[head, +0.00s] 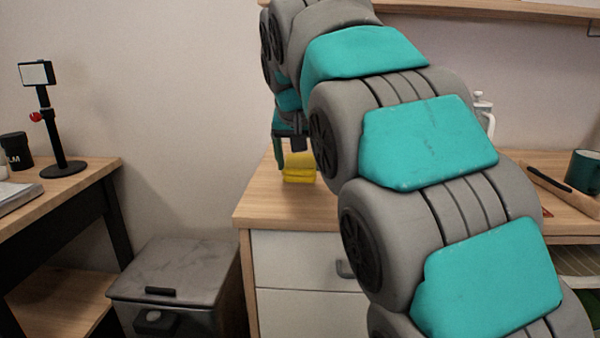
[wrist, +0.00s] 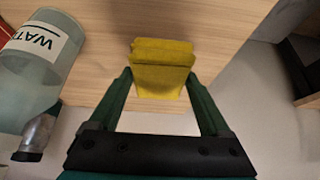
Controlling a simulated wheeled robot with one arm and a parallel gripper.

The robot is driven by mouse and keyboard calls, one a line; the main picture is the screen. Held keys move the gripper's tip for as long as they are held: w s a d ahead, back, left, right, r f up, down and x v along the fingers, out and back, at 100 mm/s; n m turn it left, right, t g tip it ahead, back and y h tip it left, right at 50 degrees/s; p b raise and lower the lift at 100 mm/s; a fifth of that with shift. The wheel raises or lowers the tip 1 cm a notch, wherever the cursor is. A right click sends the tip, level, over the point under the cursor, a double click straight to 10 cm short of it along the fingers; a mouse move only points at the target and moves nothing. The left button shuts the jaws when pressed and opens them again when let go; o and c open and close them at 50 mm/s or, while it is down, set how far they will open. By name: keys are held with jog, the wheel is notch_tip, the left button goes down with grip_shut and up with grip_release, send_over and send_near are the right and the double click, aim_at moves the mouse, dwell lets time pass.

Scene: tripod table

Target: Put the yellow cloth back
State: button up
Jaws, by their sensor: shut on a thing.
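The yellow cloth (head: 299,168) is a folded block near the left end of the wooden counter top, below my gripper in the head view. In the wrist view the yellow cloth (wrist: 162,68) sits between the tips of my gripper's two green fingers (wrist: 160,85). My gripper (head: 294,145) is shut on it. My arm hides part of the gripper and the counter in the head view. I cannot tell whether the cloth touches the counter.
A water bottle (wrist: 40,60) lies or stands left of the cloth in the wrist view. A drawer cabinet (head: 300,262) is under the counter (head: 262,205). A grey bin (head: 178,275) stands to its left. A side table (head: 75,185) bears a black stand (head: 55,140).

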aim_at(299, 164)
jog(key=shift+w, duration=0.2)
jog(key=shift+f, duration=1.75)
jog(key=shift+f, duration=0.1)
jog(key=o, duration=1)
jog(key=shift+s+r, duration=0.1)
jog(key=shift+r, duration=0.25)
jog(key=v, duration=1.1)
jog(key=shift+s+r, duration=0.15)
jog(key=shift+r, duration=0.05)
